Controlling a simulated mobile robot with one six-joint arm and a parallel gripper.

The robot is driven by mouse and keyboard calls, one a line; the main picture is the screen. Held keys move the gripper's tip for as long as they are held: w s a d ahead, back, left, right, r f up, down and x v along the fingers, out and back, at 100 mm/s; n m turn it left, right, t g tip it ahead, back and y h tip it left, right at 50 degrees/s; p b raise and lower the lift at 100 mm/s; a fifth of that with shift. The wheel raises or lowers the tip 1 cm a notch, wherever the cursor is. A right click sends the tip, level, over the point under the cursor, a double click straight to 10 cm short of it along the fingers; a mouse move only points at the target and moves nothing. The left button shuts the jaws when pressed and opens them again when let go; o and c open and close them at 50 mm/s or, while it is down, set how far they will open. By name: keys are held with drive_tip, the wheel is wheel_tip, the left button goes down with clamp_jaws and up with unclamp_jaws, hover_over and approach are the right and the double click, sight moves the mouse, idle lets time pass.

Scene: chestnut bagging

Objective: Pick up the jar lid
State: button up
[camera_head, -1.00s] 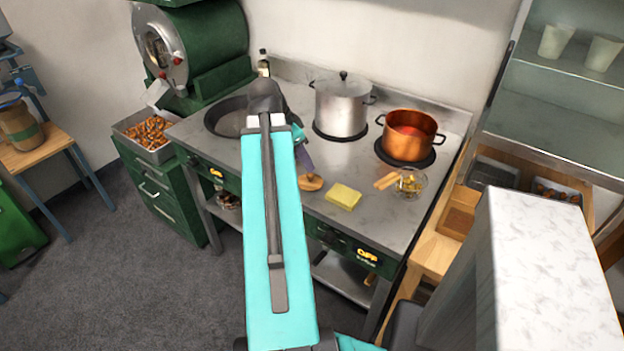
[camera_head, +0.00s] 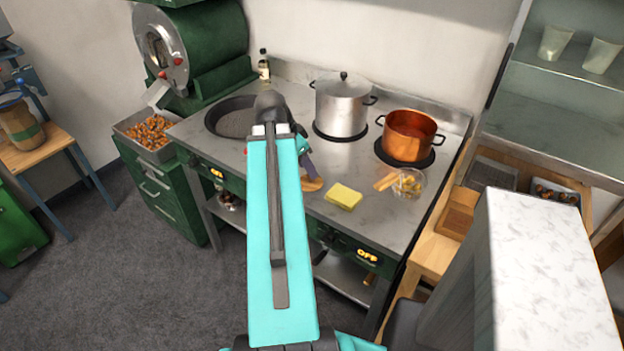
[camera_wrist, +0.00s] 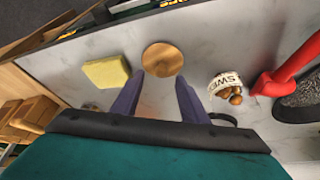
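The jar lid, a round flat wooden disc, lies on the steel counter and shows whole in the wrist view (camera_wrist: 163,58). In the head view the jar lid (camera_head: 311,184) is partly covered by my gripper. In the wrist view my gripper (camera_wrist: 160,80) has its two purple fingers apart, with nothing between them. The fingertips are just short of the lid's near edge, one towards each side. In the head view my gripper (camera_head: 311,171) is mostly behind my arm; whether the fingers touch the lid cannot be told.
A yellow sponge (camera_head: 343,196) lies right of the lid. A glass bowl (camera_head: 408,183), a copper pot (camera_head: 409,135) and a lidded steel pot (camera_head: 341,104) stand further right and back.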

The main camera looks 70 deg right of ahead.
sight(310, 179)
drive_tip(key=shift+p+x, duration=0.3)
drive_tip(key=shift+x, duration=1.3)
clamp_jaws()
